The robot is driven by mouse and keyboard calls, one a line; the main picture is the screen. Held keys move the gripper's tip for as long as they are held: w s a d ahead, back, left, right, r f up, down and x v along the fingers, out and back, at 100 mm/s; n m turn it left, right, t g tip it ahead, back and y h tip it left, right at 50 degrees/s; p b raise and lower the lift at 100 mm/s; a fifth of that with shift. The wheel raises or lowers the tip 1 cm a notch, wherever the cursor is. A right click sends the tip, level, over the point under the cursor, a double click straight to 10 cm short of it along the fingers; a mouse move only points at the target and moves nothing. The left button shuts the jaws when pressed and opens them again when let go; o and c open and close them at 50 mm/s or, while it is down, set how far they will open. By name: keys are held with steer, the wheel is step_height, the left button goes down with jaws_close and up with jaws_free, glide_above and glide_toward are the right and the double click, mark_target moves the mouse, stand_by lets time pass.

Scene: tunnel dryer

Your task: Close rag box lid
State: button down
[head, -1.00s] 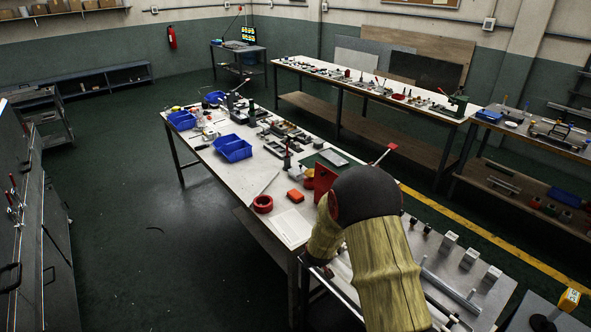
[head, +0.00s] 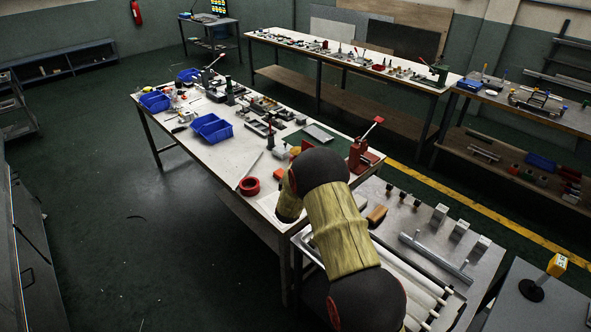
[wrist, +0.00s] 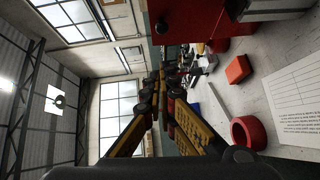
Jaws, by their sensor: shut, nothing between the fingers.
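I cannot pick out the rag box or its lid with certainty. A large red panel-like body (wrist: 190,18) with a dark round knob stands at the top of the wrist view, and it may be part of the box. My gripper (wrist: 160,82) shows in the wrist view with its yellow and black fingers together and nothing between them. It points along the worktable, apart from the red body. In the head view my arm covers the gripper and part of the table near it.
The worktable (head: 222,160) holds blue bins (head: 211,127), a red tape roll (head: 249,186), which also shows in the wrist view (wrist: 250,133), a red block (wrist: 238,69), a paper sheet (wrist: 296,100) and a red lever press (head: 362,158). Open floor (head: 120,240) lies left.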

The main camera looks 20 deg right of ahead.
steer(key=w+d+f+b, duration=0.1)
steer(key=w+d, duration=0.5)
steer(key=shift+d, duration=0.25)
steer(key=shift+d+r, duration=0.1)
steer(key=shift+r, duration=0.05)
steer(key=shift+w+d+r+m+y, duration=0.1)
steer(key=shift+d+r+m+y, duration=0.05)
steer(key=shift+d+m+y, duration=0.2)
steer(key=shift+w+d+g+p, duration=0.1)
steer(key=shift+d+g+p, duration=0.05)
steer(key=shift+g+p, duration=0.15)
steer(key=shift+m+g+y, duration=0.75)
steer(key=shift+m+g, duration=0.05)
steer(key=shift+m, duration=0.05)
steer(key=d, duration=0.1)
steer(key=w+d, duration=0.1)
steer(key=d+r, duration=0.1)
steer(key=shift+w+d, duration=0.15)
steer(key=shift+d, duration=0.2)
steer(key=shift+w+d+f+m+g+y+b, duration=0.2)
steer(key=shift+d+m+g+y+b, duration=0.15)
steer(key=shift+d+b, duration=0.25)
steer(key=shift+w+d+m+g+y+b, duration=0.25)
steer(key=shift+d+b, duration=0.2)
steer(key=shift+b, duration=0.35)
steer(key=shift+w+d+g+y+b, duration=0.1)
steer(key=shift+d+y+b, duration=0.25)
steer(key=shift+b, duration=0.45)
